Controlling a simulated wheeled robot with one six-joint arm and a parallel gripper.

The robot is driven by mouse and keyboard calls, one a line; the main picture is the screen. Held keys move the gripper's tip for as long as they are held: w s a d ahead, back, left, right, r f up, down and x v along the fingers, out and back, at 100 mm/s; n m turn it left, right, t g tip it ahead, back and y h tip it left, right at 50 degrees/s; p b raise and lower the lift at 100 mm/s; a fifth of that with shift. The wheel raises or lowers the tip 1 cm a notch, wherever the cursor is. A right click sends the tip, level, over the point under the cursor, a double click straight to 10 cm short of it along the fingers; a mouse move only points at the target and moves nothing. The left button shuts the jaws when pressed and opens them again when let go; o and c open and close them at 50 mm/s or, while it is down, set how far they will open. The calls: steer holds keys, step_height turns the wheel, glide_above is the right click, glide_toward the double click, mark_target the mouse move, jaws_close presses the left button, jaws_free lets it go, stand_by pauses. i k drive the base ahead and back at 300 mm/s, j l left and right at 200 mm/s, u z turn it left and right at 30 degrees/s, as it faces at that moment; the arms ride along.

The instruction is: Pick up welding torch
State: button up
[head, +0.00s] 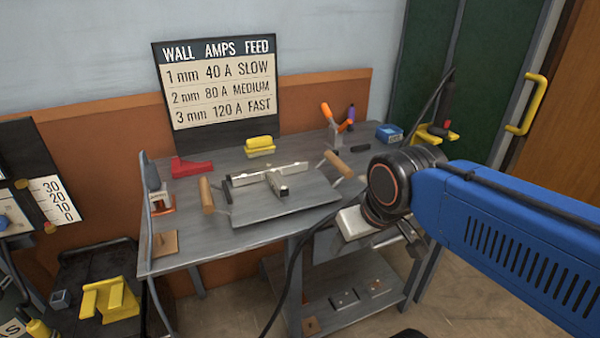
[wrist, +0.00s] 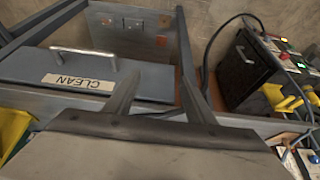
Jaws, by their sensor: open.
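The likely welding torch (head: 446,114) is a dark, slim tool with a red part, upright at the right end of the workbench in the head view. It stands by a yellow holder (head: 431,135), and a black cable rises behind it. My gripper (wrist: 159,78) is open, its two dark fingers apart with nothing between them in the wrist view. In the head view my gripper is in front of the bench's right front, left of and nearer than the torch. I cannot make out the torch in the wrist view.
The workbench (head: 160,250) holds a grey plate (head: 285,208) with wooden-handled clamps, a red block (head: 191,167) and a blue box (head: 389,133). A black cable hangs at the bench front. The wrist view shows a panel marked CLEAN (wrist: 85,82) and a dark machine (wrist: 250,72).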

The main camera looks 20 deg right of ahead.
mark_target(446, 99)
steer(key=k+j+z, duration=0.15)
steer(key=z, duration=0.7)
